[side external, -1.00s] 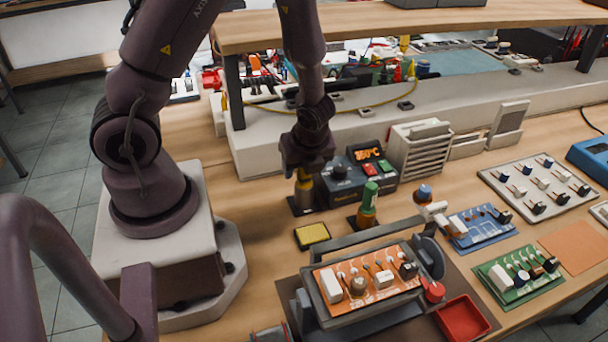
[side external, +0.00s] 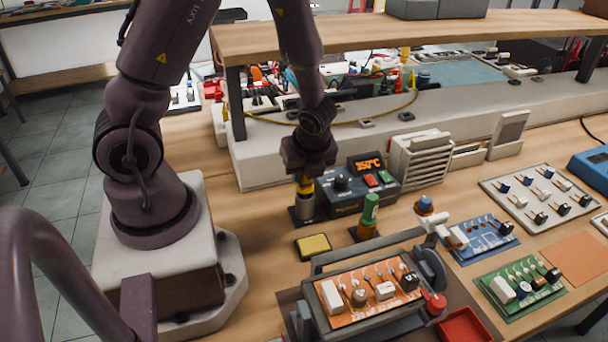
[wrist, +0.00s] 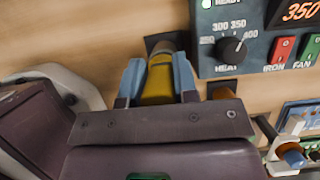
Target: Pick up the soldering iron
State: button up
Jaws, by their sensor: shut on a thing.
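The soldering iron (side external: 306,187) has a yellow handle and stands upright in a metal holder (side external: 305,208) on a dark base, left of the soldering station. My gripper (side external: 307,177) is above it, pointing down, with its fingers around the handle. In the wrist view the yellow handle (wrist: 158,82) sits between the two blue fingers of my gripper (wrist: 158,76), which are shut on it. The iron's lower part and tip are hidden.
The soldering station (side external: 350,190) with a lit display stands close on the right. A green-handled tool (side external: 370,210) in a stand and a yellow sponge (side external: 313,246) are in front. A wooden shelf (side external: 430,32) overhangs the back. An orange circuit board (side external: 366,297) sits in a clamp frame.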

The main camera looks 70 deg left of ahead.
notch_tip(320, 180, up, 16)
jog(key=shift+r, duration=0.25)
jog(key=shift+d, duration=0.1)
jog(key=shift+w+d+f+n+g+h, duration=0.1)
jog(key=shift+d+f+n+g+h, duration=0.55)
jog(key=shift+d+f+n, duration=2.45)
jog(key=shift+w+d+f+n+g+h, duration=0.15)
jog(key=shift+d+n+g+h, duration=0.5)
jog(key=shift+d+n, duration=2.95)
jog(key=shift+w+d+f+n+g+h, duration=0.1)
jog(key=shift+d+f+n+g+h, duration=0.7)
jog(key=shift+d, duration=5)
jog(key=shift+f+y, duration=0.4)
jog(key=shift+f, duration=0.75)
